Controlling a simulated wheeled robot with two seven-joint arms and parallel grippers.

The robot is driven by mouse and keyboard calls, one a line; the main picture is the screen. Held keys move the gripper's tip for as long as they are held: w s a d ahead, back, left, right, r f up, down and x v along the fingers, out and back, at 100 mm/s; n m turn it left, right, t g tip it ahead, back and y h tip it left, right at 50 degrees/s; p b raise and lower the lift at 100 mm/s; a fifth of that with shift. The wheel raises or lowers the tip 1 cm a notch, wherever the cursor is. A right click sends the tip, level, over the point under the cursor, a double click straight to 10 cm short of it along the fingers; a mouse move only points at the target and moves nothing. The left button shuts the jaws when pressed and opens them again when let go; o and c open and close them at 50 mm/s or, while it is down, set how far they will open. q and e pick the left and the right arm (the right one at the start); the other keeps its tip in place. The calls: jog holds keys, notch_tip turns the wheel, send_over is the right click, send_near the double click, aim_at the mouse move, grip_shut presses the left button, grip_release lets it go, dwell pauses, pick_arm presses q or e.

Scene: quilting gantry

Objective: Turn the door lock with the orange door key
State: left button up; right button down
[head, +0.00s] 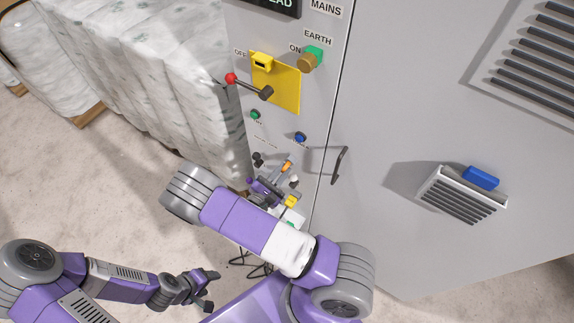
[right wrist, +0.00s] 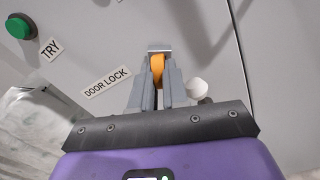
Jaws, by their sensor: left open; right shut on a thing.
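The orange door key (right wrist: 157,64) is upright between the fingers of my right gripper (right wrist: 158,85), which is shut on it. A small metal piece (right wrist: 158,47) shows just beyond the key against the grey panel. I cannot tell how far the key is inside the lock. The DOOR LOCK label (right wrist: 106,82) is to the left of the fingers. In the head view the key (head: 287,164) is a small orange spot by my right gripper (head: 277,178), at the lower panel, partly hidden by my arm. My left gripper (head: 208,288) is open and empty, low and away from the panel.
Above in the head view are a yellow plate (head: 287,92) and a red-knobbed lever (head: 231,78). A door handle (head: 339,165) protrudes at right.

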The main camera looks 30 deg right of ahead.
jog(key=shift+r+n+p, duration=0.1)
jog(key=shift+n+p, duration=0.35)
jog(key=shift+n, duration=0.25)
jog(key=shift+n+p, duration=0.4)
jog(key=shift+n, duration=0.8)
jog(key=shift+n, duration=0.4)
jog(key=c, duration=1.1)
grip_release()
jog(key=shift+o, duration=0.2)
